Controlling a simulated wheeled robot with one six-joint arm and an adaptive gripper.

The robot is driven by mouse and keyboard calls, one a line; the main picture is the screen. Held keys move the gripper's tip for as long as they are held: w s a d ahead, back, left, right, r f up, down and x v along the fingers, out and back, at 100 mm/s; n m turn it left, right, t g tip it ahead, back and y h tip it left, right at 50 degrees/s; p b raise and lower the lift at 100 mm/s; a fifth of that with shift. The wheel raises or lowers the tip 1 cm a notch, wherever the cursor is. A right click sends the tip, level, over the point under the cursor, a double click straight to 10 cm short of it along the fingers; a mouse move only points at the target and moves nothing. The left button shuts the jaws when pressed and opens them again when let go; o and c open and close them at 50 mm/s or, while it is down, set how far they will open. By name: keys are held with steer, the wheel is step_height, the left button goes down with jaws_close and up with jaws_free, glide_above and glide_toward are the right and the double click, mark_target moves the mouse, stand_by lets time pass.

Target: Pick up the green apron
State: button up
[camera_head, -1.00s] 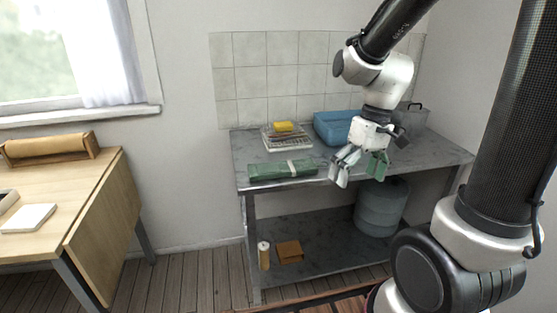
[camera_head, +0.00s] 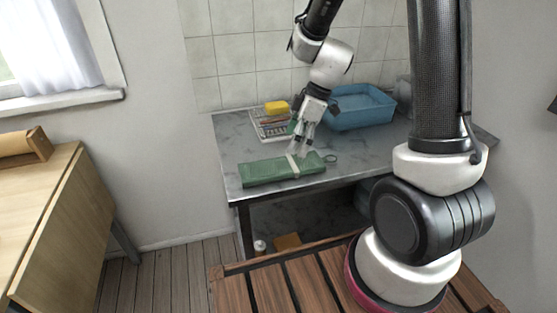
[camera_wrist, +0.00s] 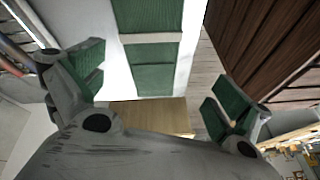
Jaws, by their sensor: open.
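The green apron (camera_head: 262,172) lies folded in a long flat bundle along the front edge of the grey table (camera_head: 232,140), with a pale band around it. My gripper (camera_head: 300,146) is open and empty, pointing down over the table close to the apron's right half near the band. I cannot tell from the head view whether the fingers touch it. In the wrist view, green cloth of the apron (camera_wrist: 152,15) with a paler band shows ahead of the gap between the open, green-padded fingers of my gripper (camera_wrist: 160,85).
Behind the apron stands a tray (camera_head: 256,124) with a yellow sponge (camera_head: 276,107) on it. A blue basin (camera_head: 360,110) is at the back right. A small dark loop (camera_head: 331,159) lies by the apron's right end. A wooden table (camera_head: 40,210) is at left.

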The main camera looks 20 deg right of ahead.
mark_target(283, 165)
steer(key=shift+w+a+n, duration=0.1)
steer(key=shift+w+n, duration=0.35)
steer(key=shift+n, duration=0.05)
steer(key=shift+w+n, duration=0.15)
steer(key=shift+n, duration=0.95)
steer(key=shift+a+f, duration=0.1)
steer(key=x, duration=0.7)
steer(key=shift+f, duration=0.3)
steer(key=shift+c, duration=0.4)
steer(key=c, duration=1.1)
